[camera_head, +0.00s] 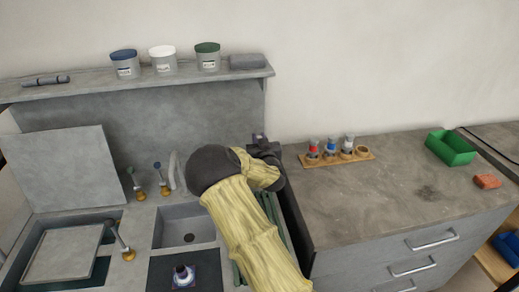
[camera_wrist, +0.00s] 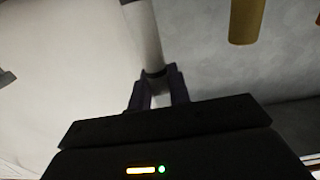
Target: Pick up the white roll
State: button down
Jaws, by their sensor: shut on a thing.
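The white roll (camera_wrist: 143,32) shows in the wrist view as a pale cylinder reaching up from between my fingers to the top edge. My gripper (camera_wrist: 155,88) is shut on its lower end, with one dark finger on each side. In the head view my gripper (camera_head: 260,142) is a dark shape beyond my sleeved arm, near the back wall at the right end of the sink counter. I cannot make out the roll there.
A brass-coloured cylinder (camera_wrist: 246,20) hangs into the wrist view at right. A shelf (camera_head: 100,83) with several lidded jars runs above the sink (camera_head: 186,232).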

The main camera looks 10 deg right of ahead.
notch_tip(320, 180, up, 5)
jog(key=shift+f, duration=0.1)
dwell(0.7)
